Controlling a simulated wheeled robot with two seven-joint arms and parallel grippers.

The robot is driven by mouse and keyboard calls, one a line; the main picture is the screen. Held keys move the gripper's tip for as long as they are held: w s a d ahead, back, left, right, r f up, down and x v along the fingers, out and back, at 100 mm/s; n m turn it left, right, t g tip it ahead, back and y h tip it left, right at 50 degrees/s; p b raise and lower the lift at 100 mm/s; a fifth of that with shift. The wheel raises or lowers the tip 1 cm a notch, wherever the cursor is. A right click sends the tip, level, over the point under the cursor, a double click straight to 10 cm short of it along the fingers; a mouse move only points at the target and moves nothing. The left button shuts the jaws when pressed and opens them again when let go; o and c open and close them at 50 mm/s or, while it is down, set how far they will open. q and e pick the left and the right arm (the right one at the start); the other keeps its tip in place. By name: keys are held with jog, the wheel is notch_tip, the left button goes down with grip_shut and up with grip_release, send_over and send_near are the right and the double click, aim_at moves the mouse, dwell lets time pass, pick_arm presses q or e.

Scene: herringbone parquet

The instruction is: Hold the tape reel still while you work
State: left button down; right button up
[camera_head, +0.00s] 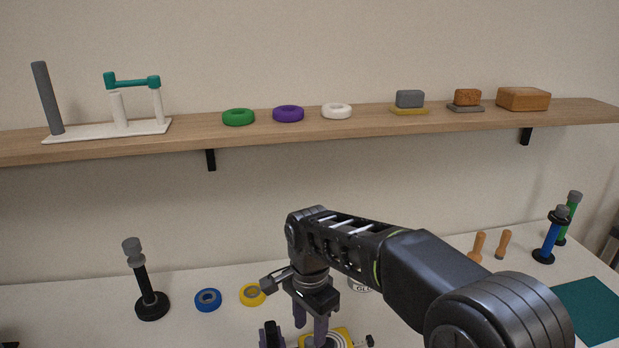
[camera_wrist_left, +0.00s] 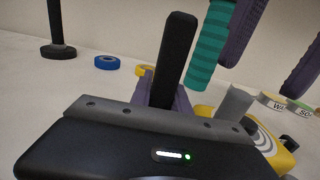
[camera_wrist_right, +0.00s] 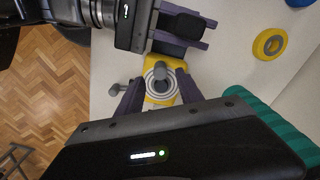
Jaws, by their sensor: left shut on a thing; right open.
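The likely tape reel is a yellow base (camera_wrist_right: 158,98) with white and grey rings and a grey knob (camera_wrist_right: 160,74); it also shows in the left wrist view (camera_wrist_left: 272,150). My left gripper (camera_wrist_right: 208,32) is shut on a black block (camera_wrist_right: 180,23) beside the base; I cannot tell whether block and base are joined. The block stands up as a bar in the left wrist view (camera_wrist_left: 176,58). My right gripper (camera_wrist_right: 160,88) is open, its fingers apart around the knob. In the head view my right gripper (camera_head: 311,332) partly hides the yellow base (camera_head: 342,334).
A teal ribbed cylinder (camera_wrist_left: 208,48) is close to my right gripper. A blue ring (camera_head: 208,300), a yellow ring (camera_head: 251,294) and a black stand (camera_head: 150,300) are to the left. A loaded shelf (camera_head: 200,132) runs above.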

aim_at(310, 340)
jog(key=shift+f, duration=2.4)
jog(key=c, duration=0.8)
jog(key=o, duration=0.9)
jog(key=shift+r, duration=0.1)
jog(key=shift+r, duration=2.45)
